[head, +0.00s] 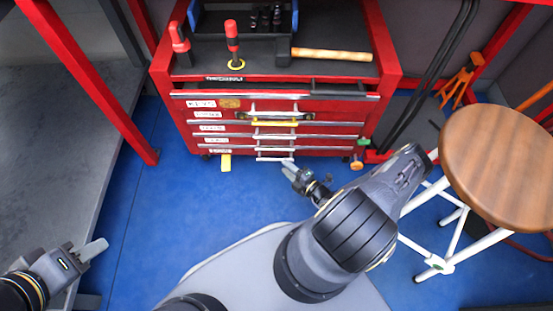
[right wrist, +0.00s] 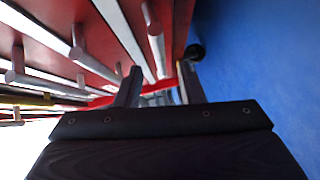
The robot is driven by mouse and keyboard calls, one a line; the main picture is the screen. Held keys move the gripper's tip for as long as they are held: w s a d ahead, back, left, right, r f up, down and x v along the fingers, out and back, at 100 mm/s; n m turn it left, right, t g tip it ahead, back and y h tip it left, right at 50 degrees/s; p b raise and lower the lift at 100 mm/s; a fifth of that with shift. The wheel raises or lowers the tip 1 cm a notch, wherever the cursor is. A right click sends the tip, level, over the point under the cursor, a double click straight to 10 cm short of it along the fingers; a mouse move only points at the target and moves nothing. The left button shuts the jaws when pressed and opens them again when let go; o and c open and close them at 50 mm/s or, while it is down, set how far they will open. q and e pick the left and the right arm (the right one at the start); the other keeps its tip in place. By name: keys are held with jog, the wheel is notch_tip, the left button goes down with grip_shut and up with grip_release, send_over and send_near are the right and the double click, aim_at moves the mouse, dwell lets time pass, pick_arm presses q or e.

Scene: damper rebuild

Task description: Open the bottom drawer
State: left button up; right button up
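The red tool chest (head: 170,110) stands ahead with a stack of labelled drawers. The bottom drawer (head: 235,149) is the lowest front and looks shut. Its silver bar handle (head: 270,159) shows just left of my right gripper (head: 287,165). In the right wrist view the fingers of my right gripper (right wrist: 160,88) are apart, beside the drawer fronts and their handle posts. I cannot tell whether the handle lies between them. My left gripper (head: 92,248) is low at the left, far from the chest; its finger gap is not clear.
A round wooden stool (head: 500,165) with white legs stands at the right. A grey bench (head: 60,150) with a red post is at the left. Tools and a black tray lie on the chest top. The blue floor (head: 190,205) before the chest is mostly clear.

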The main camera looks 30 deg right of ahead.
aim_at(276, 159)
jog(key=b+x, duration=0.1)
jog(key=x, duration=0.5)
jog(key=shift+w+a, duration=0.15)
jog(key=shift+w, duration=0.05)
grip_shut()
